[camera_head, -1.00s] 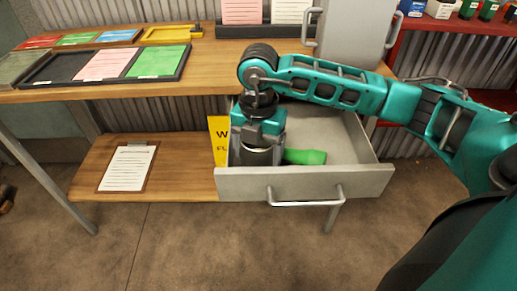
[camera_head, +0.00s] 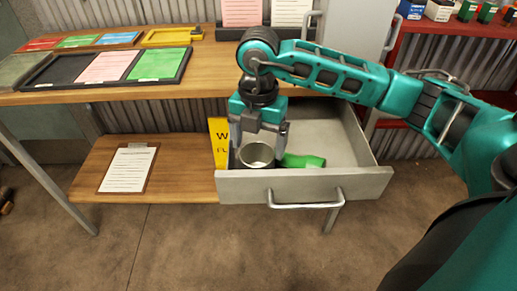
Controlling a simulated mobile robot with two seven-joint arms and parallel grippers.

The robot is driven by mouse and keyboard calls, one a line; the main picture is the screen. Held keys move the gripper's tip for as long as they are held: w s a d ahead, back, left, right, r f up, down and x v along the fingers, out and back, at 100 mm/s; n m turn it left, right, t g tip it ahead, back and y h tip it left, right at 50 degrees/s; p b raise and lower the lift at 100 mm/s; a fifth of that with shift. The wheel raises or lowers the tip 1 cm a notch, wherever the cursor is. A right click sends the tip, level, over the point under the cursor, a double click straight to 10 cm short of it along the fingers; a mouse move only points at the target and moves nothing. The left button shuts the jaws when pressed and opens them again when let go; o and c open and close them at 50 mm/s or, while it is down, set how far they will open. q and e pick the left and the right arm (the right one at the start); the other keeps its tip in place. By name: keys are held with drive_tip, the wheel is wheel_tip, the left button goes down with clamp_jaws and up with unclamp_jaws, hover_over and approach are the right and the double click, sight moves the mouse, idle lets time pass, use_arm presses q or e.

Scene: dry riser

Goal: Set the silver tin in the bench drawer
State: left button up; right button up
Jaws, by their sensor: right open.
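The silver tin (camera_head: 256,155) stands upright inside the open bench drawer (camera_head: 335,184), near its left front corner. Its open round top shows, and the drawer front hides its lower part. My right gripper (camera_head: 258,142) points down just above the tin. Its fingers are spread apart, one to each side of the tin's top, and it holds nothing. A green object (camera_head: 303,161) lies in the drawer beside the tin on its right. My left gripper is not in view.
The bench top (camera_head: 205,80) above holds paper trays (camera_head: 110,66). A lower shelf (camera_head: 175,170) carries a clipboard (camera_head: 128,168). A yellow sign (camera_head: 219,143) stands by the drawer's left side. The drawer's right half is clear. A red shelf (camera_head: 440,24) stands at right.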

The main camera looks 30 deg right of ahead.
wheel_tip(320, 180, up, 9)
drive_tip(key=p, duration=0.1)
drive_tip(key=shift+f, duration=0.15)
drive_tip(key=shift+f, duration=0.1)
idle(0.4)
